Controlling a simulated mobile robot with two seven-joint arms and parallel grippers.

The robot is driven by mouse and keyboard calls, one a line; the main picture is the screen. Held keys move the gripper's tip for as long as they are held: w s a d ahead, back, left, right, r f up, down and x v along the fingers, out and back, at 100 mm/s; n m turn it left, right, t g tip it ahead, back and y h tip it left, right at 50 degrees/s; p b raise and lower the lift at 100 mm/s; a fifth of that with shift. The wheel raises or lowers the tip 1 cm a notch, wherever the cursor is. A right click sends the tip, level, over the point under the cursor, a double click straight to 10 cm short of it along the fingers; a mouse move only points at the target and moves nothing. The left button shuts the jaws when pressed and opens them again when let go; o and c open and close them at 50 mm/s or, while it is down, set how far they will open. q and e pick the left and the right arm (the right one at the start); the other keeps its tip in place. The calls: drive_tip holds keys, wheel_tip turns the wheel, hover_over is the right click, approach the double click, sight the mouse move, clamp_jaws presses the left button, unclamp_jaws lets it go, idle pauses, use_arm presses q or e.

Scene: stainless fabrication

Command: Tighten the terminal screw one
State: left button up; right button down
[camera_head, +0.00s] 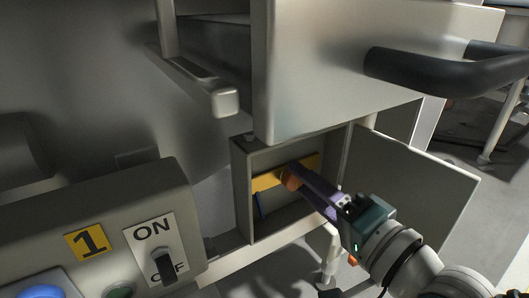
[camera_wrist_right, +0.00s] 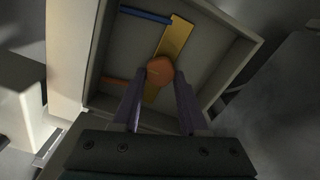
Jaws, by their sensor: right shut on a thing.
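An orange terminal screw head (camera_head: 291,179) sits on a yellow bar (camera_head: 266,183) inside an open grey box. In the right wrist view the orange screw head (camera_wrist_right: 160,70) lies between the purple fingertips, on the yellow bar (camera_wrist_right: 174,39). My right gripper (camera_head: 297,174) reaches into the box from the lower right and is shut on the screw head. The fingers hide part of the bar in the head view. My left gripper is in neither view.
The grey box (camera_head: 242,205) has its door (camera_head: 425,180) swung open to the right, near my right arm. A blue strip (camera_wrist_right: 146,15) and an orange strip (camera_wrist_right: 110,81) lie inside. A black handle (camera_head: 440,72) juts out above. A switch panel (camera_head: 190,205) stands at lower left.

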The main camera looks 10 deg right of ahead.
drive_tip(key=shift+m, duration=0.3)
drive_tip(key=shift+c, duration=2.2)
unclamp_jaws()
drive_tip(key=shift+s, duration=0.1)
drive_tip(key=p+v, duration=0.4)
drive_tip(key=v, duration=0.5)
drive_tip(key=shift+s+d, duration=0.15)
drive_tip(key=shift+s, duration=0.2)
